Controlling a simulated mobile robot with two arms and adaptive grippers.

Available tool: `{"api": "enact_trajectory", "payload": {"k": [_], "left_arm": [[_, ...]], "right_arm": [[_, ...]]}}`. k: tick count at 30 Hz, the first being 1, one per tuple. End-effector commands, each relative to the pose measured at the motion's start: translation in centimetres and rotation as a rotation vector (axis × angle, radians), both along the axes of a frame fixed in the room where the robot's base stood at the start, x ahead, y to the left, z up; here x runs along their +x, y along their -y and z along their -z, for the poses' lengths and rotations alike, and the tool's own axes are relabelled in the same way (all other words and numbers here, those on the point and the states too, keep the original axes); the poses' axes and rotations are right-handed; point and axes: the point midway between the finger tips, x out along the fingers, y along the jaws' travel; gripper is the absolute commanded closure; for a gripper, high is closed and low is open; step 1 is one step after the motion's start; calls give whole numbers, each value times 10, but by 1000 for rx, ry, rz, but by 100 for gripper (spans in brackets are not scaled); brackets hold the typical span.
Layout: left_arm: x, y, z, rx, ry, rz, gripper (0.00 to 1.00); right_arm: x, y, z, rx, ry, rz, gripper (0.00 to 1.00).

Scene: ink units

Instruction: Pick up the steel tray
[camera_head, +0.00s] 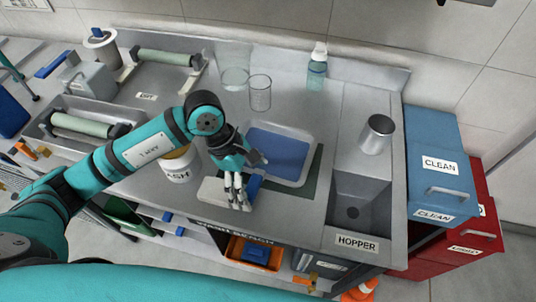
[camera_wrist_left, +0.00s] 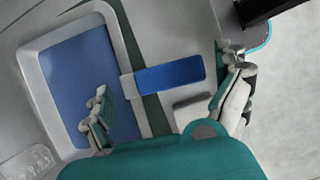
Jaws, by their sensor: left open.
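The steel tray (camera_head: 311,152) is a shallow, pale-rimmed tray with a blue inside, lying on a dark green mat (camera_head: 316,180) on the bench. It also shows in the left wrist view (camera_wrist_left: 121,52), on the left. A flat blue bar (camera_wrist_left: 170,80) with a pale end piece sticks out from the tray's near rim; I cannot tell for sure that it is joined to it. My left gripper (camera_head: 247,178) is open above the tray's near edge. In the left wrist view its fingers (camera_wrist_left: 168,86) are on either side of the bar, apart from it. My right gripper is not in view.
A glass beaker (camera_head: 260,93), a soap bottle (camera_head: 317,68) and a roller (camera_head: 167,57) stand farther back. A steel cup (camera_head: 377,134) stands right, by the hopper sink (camera_head: 352,212). A tub (camera_head: 180,167) is partly behind my left arm. Blue and red bins (camera_head: 437,150) adjoin the bench.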

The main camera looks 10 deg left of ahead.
Motion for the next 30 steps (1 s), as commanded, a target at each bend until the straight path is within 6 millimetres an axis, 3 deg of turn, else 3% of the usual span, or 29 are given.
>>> {"api": "enact_trajectory", "payload": {"k": [10,21,30], "left_arm": [[0,4,12,1,2,0,0],[0,4,11,0,3,0,44],[0,4,9,0,3,0,44]], "right_arm": [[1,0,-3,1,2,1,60],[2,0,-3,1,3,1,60],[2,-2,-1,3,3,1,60]]}}
